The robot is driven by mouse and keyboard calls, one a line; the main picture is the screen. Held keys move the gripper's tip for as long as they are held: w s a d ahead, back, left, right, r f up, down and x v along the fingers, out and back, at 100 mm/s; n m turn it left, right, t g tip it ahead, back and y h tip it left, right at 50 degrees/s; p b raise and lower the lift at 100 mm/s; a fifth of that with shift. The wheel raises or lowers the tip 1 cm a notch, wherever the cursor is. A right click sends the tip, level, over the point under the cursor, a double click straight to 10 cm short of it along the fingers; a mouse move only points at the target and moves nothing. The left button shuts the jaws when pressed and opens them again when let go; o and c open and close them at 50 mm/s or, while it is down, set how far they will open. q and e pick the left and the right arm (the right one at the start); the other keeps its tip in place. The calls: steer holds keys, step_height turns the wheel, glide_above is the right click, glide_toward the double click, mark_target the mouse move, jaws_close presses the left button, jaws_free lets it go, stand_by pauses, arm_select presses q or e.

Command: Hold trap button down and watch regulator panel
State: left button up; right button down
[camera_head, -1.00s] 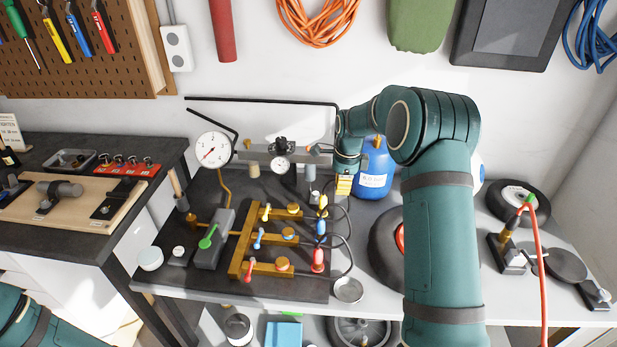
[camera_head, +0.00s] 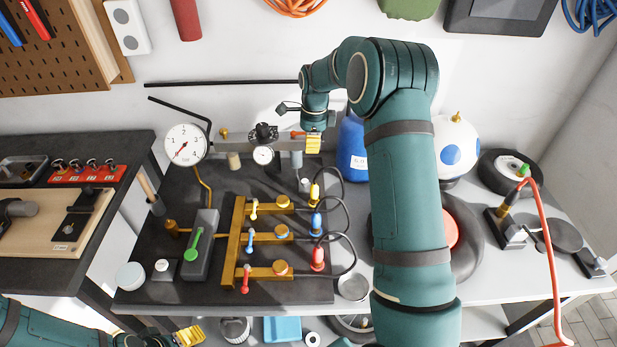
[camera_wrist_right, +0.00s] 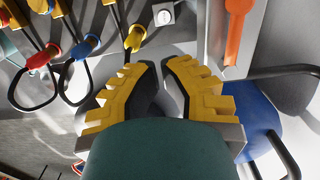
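The regulator panel is a grey bar (camera_head: 215,143) at the back of the bench, with a large white dial gauge (camera_head: 186,144), a black knob (camera_head: 263,133) and a small gauge (camera_head: 263,155). A grey cylinder, apparently the trap (camera_head: 297,160), hangs at its right end. A small white button (camera_head: 305,185) sits below it; a white square with a round centre, likely this button (camera_wrist_right: 163,14), shows in the wrist view. My right gripper (camera_head: 313,150) is above and right of the button, apart from it, fingertips nearly together and empty. My left gripper (camera_head: 190,336) is low at the front; its opening is unclear.
A blue bottle (camera_head: 352,150) stands right beside my right gripper. An orange lever (camera_wrist_right: 237,30) is close to its fingers. A brass manifold (camera_head: 236,240) with coloured valves and black hoses lies in front. A green-handled switch box (camera_head: 201,245) is left.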

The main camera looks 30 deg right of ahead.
glide_toward(309, 184)
steer(key=f, duration=0.2)
steer(key=s+a+f, duration=0.1)
steer(key=f+b, duration=0.1)
steer(key=f, duration=0.1)
steer(key=shift+s+a+f, duration=0.2)
steer(key=shift+a+f, duration=0.05)
steer(key=shift+f, duration=0.1)
steer(key=shift+f+b, duration=0.65)
steer(key=shift+f, duration=0.35)
steer(key=shift+s+a, duration=0.1)
stand_by(1.4)
